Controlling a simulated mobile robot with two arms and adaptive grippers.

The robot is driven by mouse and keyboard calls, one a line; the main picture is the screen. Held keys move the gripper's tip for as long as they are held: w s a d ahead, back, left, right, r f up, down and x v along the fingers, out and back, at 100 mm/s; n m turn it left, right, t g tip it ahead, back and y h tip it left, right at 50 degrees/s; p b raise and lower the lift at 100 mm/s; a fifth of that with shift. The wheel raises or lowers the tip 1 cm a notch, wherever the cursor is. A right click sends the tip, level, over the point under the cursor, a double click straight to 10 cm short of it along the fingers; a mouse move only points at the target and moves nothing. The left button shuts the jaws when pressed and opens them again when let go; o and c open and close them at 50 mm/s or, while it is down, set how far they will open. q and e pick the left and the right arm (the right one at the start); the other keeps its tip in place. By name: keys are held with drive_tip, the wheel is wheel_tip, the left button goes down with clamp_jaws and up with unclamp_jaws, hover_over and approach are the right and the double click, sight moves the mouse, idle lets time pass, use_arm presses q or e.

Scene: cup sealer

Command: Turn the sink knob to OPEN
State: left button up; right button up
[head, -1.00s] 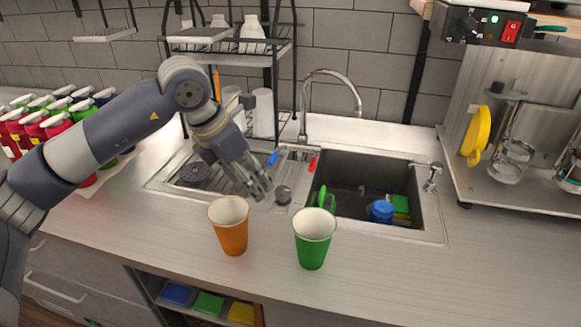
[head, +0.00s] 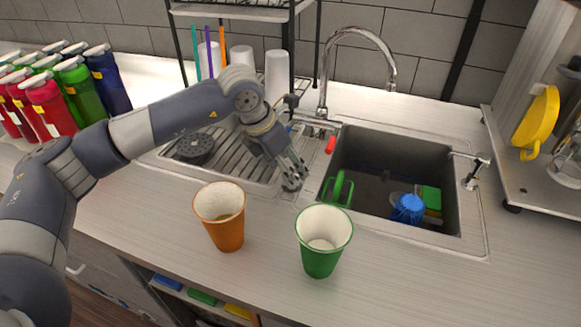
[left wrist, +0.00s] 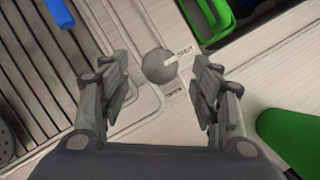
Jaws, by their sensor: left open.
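The sink knob (head: 291,184) is a small round grey knob on the front rim of the sink, between the drainboard and the basin. In the left wrist view the knob (left wrist: 158,66) has a pale mark on its right side and two small labels beside it, too blurred to read. My left gripper (head: 294,170) is open, just above the knob in the head view. In the left wrist view the knob lies ahead of the gap between its fingers (left wrist: 163,88). I see no clear contact. My right gripper is out of view.
An orange cup (head: 222,228) and a green cup (head: 321,255) stand on the counter in front of the sink. The basin (head: 375,190) holds a blue item (head: 407,209).

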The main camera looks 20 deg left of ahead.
use_arm(q)
drive_tip(key=shift+x, duration=1.1)
drive_tip(key=shift+w+d+f, duration=0.1)
drive_tip(key=shift+f, duration=0.25)
drive_tip(key=shift+c, duration=0.6)
drive_tip(key=c, duration=1)
drive_tip(key=shift+o, duration=0.2)
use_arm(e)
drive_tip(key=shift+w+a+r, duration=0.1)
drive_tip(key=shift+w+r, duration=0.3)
